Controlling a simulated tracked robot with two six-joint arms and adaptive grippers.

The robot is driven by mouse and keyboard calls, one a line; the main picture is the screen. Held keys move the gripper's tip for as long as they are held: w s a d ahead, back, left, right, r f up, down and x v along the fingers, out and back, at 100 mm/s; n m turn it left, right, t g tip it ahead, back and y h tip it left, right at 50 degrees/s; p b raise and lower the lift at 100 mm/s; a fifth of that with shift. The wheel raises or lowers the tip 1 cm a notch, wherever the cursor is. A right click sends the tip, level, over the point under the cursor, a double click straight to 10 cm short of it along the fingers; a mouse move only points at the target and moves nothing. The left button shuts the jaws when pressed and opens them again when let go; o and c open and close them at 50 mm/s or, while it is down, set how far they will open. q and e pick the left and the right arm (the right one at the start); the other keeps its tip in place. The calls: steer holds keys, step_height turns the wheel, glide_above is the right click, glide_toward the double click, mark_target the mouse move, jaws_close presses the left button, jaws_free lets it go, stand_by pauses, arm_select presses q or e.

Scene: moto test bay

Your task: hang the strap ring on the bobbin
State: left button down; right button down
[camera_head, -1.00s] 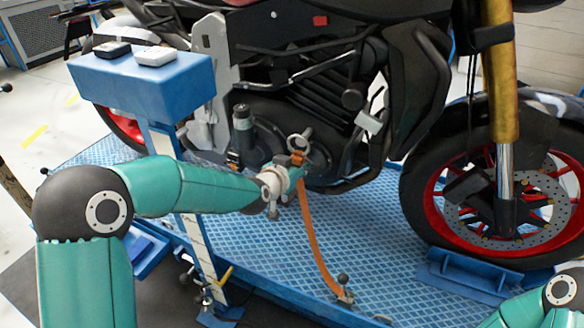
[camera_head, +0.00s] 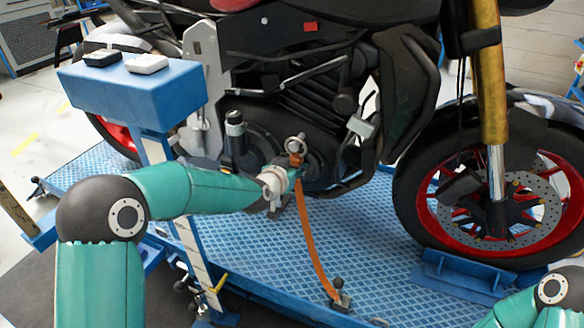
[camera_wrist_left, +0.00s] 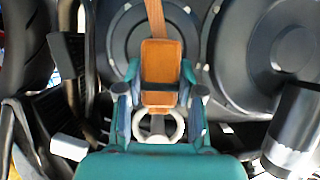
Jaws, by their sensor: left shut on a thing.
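The orange strap (camera_head: 307,235) runs from a foot on the blue platform up to my left gripper (camera_head: 291,172). Its pale metal ring (camera_head: 296,144) stands above the gripper, in front of the dark engine. My left gripper is shut on the strap's orange end. In the left wrist view, the orange end (camera_wrist_left: 161,71) sits between the two fingers of my gripper (camera_wrist_left: 160,92), and the ring (camera_wrist_left: 158,129) shows below it, partly hidden by the gripper body. I cannot make out the bobbin for certain in either view. My right gripper is not in view.
The motorcycle's engine (camera_head: 270,125) is close behind the ring. A blue box-topped stand (camera_head: 130,100) with two small devices is left of it, above my left arm. The front wheel (camera_head: 490,205) is right. Bare blue platform (camera_head: 380,240) lies between strap and wheel.

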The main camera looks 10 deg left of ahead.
arm_select(q)
steer(key=shift+f+b, duration=0.3)
steer(key=shift+f, duration=0.05)
stand_by(0.4)
steer(key=c, duration=0.7)
jaws_free()
steer(key=shift+o, duration=0.2)
